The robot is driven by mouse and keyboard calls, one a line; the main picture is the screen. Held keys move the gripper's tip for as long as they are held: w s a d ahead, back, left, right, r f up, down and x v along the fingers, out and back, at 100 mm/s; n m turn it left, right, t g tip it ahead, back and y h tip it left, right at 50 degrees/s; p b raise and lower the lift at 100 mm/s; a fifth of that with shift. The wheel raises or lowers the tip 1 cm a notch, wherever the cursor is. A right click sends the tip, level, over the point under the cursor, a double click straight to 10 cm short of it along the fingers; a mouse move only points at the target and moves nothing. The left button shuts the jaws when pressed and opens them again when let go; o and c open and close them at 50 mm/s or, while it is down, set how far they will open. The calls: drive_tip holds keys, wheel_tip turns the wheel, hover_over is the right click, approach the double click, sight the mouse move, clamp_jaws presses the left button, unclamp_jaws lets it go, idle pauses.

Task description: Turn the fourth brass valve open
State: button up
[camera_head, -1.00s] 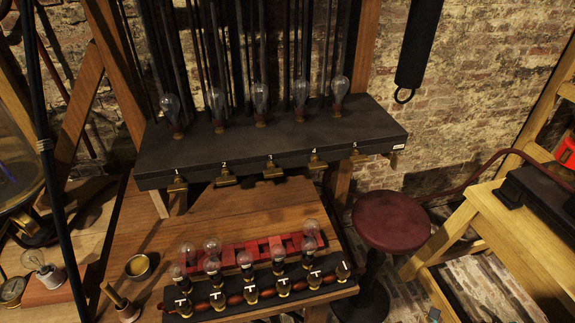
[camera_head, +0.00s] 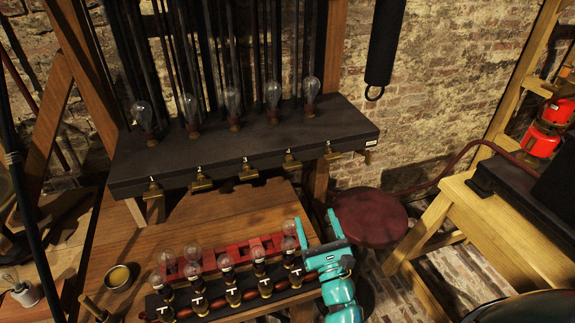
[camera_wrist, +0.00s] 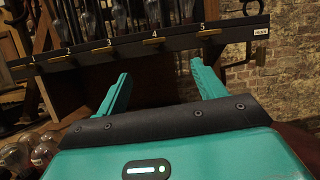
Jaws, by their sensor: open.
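A dark shelf (camera_head: 222,152) carries a row of brass valves under numbered labels on its front edge. The fourth brass valve (camera_head: 292,163), under label 4, is a small lever seen from above. It also shows in the wrist view (camera_wrist: 153,41), at the upper middle, with its bar lying roughly along the shelf edge. My teal gripper (camera_head: 317,226) is open and empty, below and in front of the shelf's right part. In the wrist view, the two fingers (camera_wrist: 160,72) point toward the shelf, with the fourth valve beyond the gap, apart from them.
Neighbouring valves are the third (camera_head: 248,172) and the fifth (camera_head: 331,152). Glass bulbs (camera_head: 273,92) stand on the shelf. A rack of bulbs and T-handled pieces (camera_head: 233,290) sits on the wooden bench, left of my gripper. A red stool (camera_head: 372,218) stands to the right.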

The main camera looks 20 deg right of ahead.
drive_tip(key=a, duration=0.1)
drive_tip(key=p, duration=0.5)
approach(293, 164)
drive_tip(key=shift+y, duration=0.4)
drive_tip(key=x, duration=0.9)
drive_tip(key=shift+d, duration=0.15)
drive_tip(key=shift+w+r, duration=0.1)
drive_tip(key=shift+w, duration=0.3)
drive_tip(key=c, duration=1)
